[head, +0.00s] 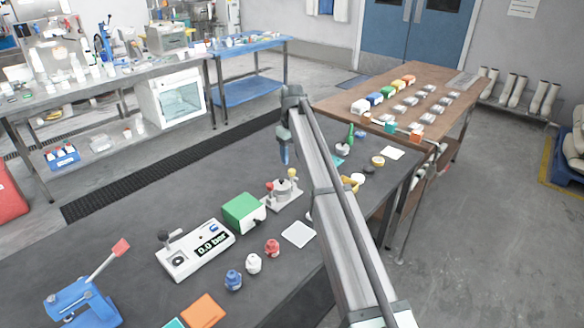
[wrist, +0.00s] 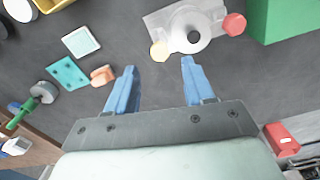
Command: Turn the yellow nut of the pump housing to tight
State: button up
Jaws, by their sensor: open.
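The pump housing (head: 286,190) is a pale metal body on a flat plate, in the middle of the dark bench. It also shows at the top of the wrist view (wrist: 207,18), with a dark round hole. Its yellow nut (head: 292,173) is on one side, in the wrist view at the housing's left (wrist: 158,51). A red nut (wrist: 234,24) is on the opposite side. My gripper (wrist: 158,66) is open and empty, with blue fingers. In the wrist view the yellow nut appears just ahead of the gap between the fingertips, apart from them. In the head view my gripper (head: 284,155) hangs above and behind the housing.
A green box (head: 243,212) stands close beside the housing. A pressure display (head: 196,249) reading "0.0 bar" and a blue lever press (head: 85,300) are nearer. Small red, white and blue fittings (head: 253,263) stand in front. Other small parts lie to the right, beyond my arm.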

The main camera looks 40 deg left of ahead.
aim_at(292, 170)
jog(key=shift+f, duration=2.7)
jog(key=shift+c, duration=0.3)
grip_shut()
